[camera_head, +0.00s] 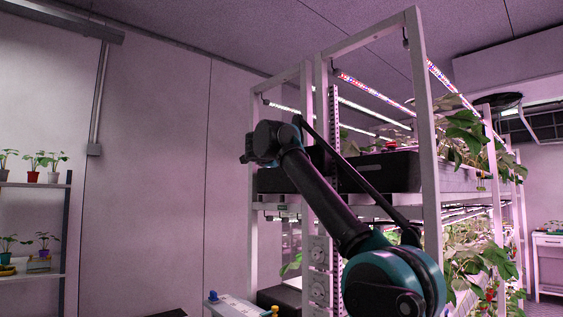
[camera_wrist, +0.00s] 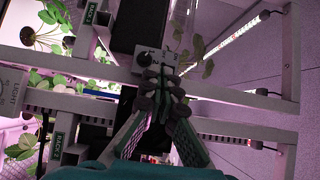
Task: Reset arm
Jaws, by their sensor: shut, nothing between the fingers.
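My arm (camera_head: 320,195) rises from the lower right of the head view and reaches up and left in front of the rack, with its elbow bent at the upper end. My gripper (camera_wrist: 163,85) shows in the middle of the wrist view, with its fingers together and nothing between them. The gripper is not clearly seen in the head view. In the wrist view its tips overlap a pale box or plate on the rack; I cannot tell whether they touch it.
The white rack (camera_head: 430,160) holds dark planters (camera_head: 385,172) and leafy plants (camera_head: 465,135) under lit strips (camera_head: 375,92). A shelf (camera_head: 35,185) with several potted plants stands at the far left. The wall between shelf and rack is clear. A white table (camera_head: 548,240) stands at right.

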